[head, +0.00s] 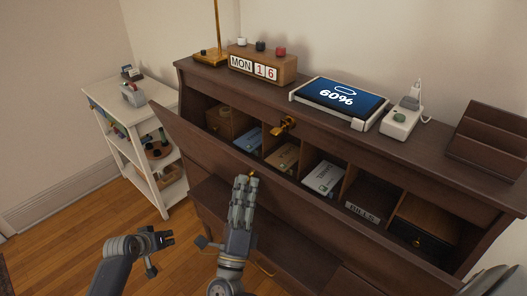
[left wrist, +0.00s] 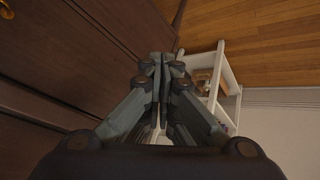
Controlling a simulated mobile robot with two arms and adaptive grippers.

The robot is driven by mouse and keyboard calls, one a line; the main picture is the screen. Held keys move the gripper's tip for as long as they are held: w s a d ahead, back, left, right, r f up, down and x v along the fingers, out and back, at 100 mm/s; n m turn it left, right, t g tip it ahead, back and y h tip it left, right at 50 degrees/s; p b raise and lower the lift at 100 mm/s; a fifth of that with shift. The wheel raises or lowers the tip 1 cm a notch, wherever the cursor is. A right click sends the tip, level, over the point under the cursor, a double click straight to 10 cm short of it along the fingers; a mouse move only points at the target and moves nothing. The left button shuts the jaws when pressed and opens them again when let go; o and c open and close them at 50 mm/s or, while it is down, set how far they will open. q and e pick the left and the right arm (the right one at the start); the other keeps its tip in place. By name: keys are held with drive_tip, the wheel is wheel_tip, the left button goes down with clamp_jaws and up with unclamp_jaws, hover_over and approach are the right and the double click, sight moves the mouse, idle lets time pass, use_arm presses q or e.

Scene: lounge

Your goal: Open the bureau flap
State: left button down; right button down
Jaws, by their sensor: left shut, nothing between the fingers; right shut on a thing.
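The dark wood bureau (head: 330,135) stands in front of me. Its flap (head: 185,145) is tilted partly down and outward, so the pigeonholes behind it show. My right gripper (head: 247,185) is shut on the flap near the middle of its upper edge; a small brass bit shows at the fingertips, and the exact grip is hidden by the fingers. A brass lock piece (head: 285,125) sits on the bureau's frame above. My left gripper (head: 168,240) is shut and empty, apart from the flap, low at the left. In the left wrist view its fingers (left wrist: 163,62) are together.
On the bureau top stand a calendar block (head: 262,66), a tablet (head: 340,98), a white charger (head: 402,118) and a brown letter rack (head: 490,142). Pigeonholes hold envelopes (head: 323,178) and a small drawer (head: 420,238). A white shelf (head: 130,115) stands at the left.

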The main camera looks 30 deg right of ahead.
use_arm(q)
drive_tip(key=w+d+r+m+h, duration=0.15)
drive_tip(key=d+r, duration=0.25)
drive_tip(key=r, duration=0.8)
drive_tip(key=w+d+r+m+h, duration=0.15)
drive_tip(key=d+r, duration=0.25)
drive_tip(key=r, duration=0.7)
drive_tip(key=w+d+r+m, duration=0.2)
drive_tip(key=d+r, duration=0.3)
drive_tip(key=r, duration=0.7)
drive_tip(key=s+d+r+m+g+y, duration=0.1)
drive_tip(key=s+d+r+m+g, duration=0.25)
drive_tip(key=s, duration=0.65)
drive_tip(key=s+d+r+m, duration=0.35)
drive_tip(key=s+d, duration=0.35)
drive_tip(key=s, duration=0.3)
drive_tip(key=shift+n, duration=0.6)
drive_tip(key=x, duration=0.9)
drive_tip(key=shift+w+a, duration=0.1)
drive_tip(key=shift+w, duration=0.15)
